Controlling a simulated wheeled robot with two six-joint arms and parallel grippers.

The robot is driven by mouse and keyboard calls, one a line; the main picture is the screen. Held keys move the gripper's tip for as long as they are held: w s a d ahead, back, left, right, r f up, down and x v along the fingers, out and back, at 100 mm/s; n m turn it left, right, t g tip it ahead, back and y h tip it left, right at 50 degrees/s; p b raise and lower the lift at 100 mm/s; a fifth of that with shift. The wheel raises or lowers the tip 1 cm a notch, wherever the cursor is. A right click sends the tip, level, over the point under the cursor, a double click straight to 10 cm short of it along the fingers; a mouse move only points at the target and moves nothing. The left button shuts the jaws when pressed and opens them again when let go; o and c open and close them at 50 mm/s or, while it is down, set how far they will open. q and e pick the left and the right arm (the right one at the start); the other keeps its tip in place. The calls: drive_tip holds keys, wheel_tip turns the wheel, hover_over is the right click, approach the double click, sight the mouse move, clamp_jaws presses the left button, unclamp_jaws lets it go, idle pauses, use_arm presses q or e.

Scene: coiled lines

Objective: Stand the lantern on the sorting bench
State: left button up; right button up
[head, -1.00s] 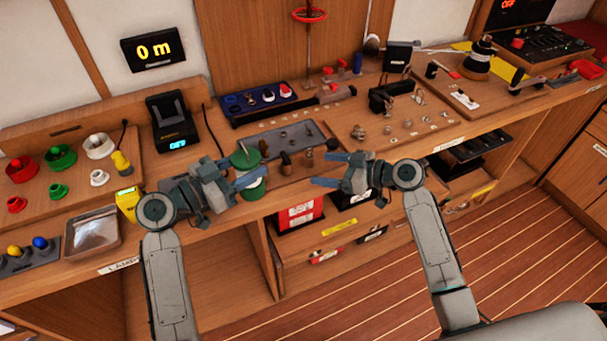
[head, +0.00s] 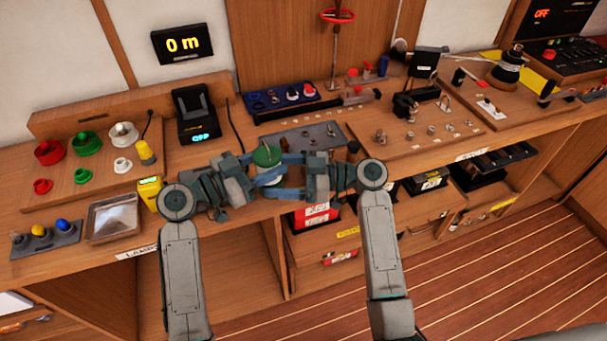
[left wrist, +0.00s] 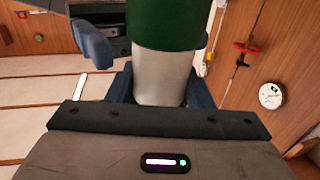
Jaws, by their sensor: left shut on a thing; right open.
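The lantern, a cylinder with a green upper part (head: 267,155) and a white lower part, is between my two grippers in the head view, in front of the bench. In the left wrist view its green (left wrist: 166,22) and white (left wrist: 160,75) parts stand between the fingers. My left gripper (head: 264,178) is shut on the white part. My right gripper (head: 286,176) faces it from the right, open, its fingers on either side of the lantern; I cannot tell whether they touch it. The wooden bench (head: 215,160) runs behind; I cannot tell which section is the sorting bench.
Behind the grippers lies a grey mat (head: 310,136) with small parts. Left are a metal tray (head: 113,220), a yellow device (head: 150,190) and red, green and white cups. A black charger (head: 195,115) stands at the back. Small metal fittings (head: 410,130) lie to the right.

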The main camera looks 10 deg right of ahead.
drive_tip(key=shift+w+a, duration=0.2)
drive_tip(key=shift+a, duration=1.2)
drive_tip(key=c, duration=1.1)
use_arm(q)
drive_tip(key=o, duration=1.2)
use_arm(e)
drive_tip(key=shift+c, duration=0.2)
